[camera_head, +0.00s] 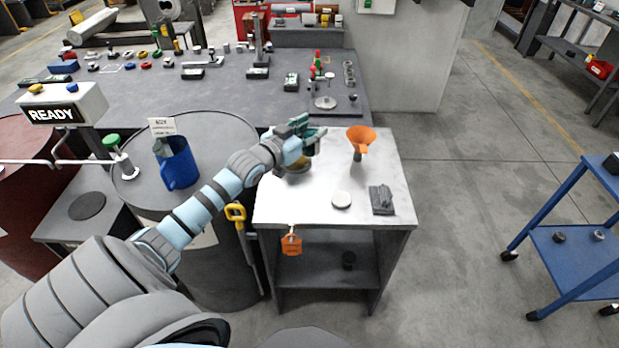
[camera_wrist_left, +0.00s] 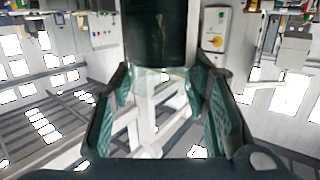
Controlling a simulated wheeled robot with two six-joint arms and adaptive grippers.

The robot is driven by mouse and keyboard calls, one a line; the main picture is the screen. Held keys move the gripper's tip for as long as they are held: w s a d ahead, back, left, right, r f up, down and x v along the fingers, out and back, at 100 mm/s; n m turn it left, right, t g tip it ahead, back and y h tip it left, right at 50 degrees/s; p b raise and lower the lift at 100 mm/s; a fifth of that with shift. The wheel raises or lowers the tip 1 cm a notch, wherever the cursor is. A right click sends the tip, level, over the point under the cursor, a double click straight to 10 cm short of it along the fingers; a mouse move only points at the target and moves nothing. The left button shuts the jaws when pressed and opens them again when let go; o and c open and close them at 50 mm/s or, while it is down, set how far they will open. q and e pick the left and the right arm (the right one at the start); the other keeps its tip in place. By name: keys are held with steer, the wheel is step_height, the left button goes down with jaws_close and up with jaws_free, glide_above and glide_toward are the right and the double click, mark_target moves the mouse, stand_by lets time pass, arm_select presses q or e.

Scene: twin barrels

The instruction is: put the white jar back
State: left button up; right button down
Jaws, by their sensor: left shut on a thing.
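My left gripper (camera_head: 312,132) is above the back left part of the white-topped table (camera_head: 300,208). In the left wrist view its fingers (camera_wrist_left: 160,95) are shut on a dark green cylinder (camera_wrist_left: 160,30) with a pale rim. In the head view the arm and fingers mostly hide what is held. A brownish-yellow round thing (camera_head: 299,166) shows just below the gripper; I cannot tell if it is part of the held thing. A low white round thing (camera_head: 341,200) stands on the tabletop; I cannot tell if it is a jar or a lid. My right gripper is out of view.
An orange funnel (camera_head: 361,138) stands right of the gripper. A dark grey block (camera_head: 381,199) lies near the table's right edge. A blue jug (camera_head: 179,168) stands on the grey barrel (camera_head: 225,130) to the left. The front left of the tabletop is clear.

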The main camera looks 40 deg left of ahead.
arm_select(q)
step_height(320, 180, down, 20)
steer(key=b, duration=1.3)
steer(key=shift+b, duration=0.35)
steer(key=shift+r, duration=0.15)
steer(key=shift+f, duration=0.2)
steer(key=o, duration=1.3)
steer(key=shift+r, duration=0.1)
